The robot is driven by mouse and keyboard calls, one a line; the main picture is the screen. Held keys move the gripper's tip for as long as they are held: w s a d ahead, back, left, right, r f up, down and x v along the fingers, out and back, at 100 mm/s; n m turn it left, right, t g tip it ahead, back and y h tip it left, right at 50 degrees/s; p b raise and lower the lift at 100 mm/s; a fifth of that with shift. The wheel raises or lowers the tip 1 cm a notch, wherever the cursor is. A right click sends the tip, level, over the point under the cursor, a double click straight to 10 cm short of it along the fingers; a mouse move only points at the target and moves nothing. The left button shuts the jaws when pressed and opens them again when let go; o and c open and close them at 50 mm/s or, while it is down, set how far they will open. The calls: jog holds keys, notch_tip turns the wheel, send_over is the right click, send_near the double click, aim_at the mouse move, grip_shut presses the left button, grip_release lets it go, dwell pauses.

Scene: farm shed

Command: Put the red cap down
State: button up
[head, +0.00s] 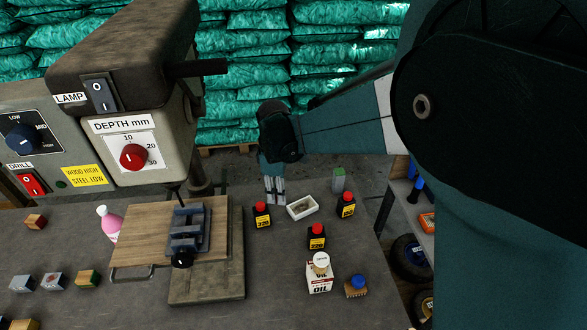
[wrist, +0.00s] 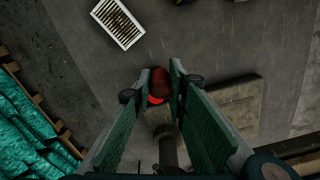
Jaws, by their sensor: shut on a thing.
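In the head view the held cap is hidden by the fingers. I cannot tell how high it is above the bench.
A white tray (head: 291,212) lies right of my gripper.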

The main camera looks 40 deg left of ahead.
jog(key=m+p, duration=0.1)
jog(key=m, duration=0.1)
send_over(261, 199)
jog(key=shift+s+f, duration=0.1)
jog(key=shift+f, duration=2.6)
jog(key=shift+f+b, duration=0.4)
jog(key=shift+f, duration=2.75)
jog(key=shift+f+b, duration=0.4)
jog(key=shift+f, duration=1.45)
jog(key=shift+f, duration=0.2)
jog(key=o, duration=0.7)
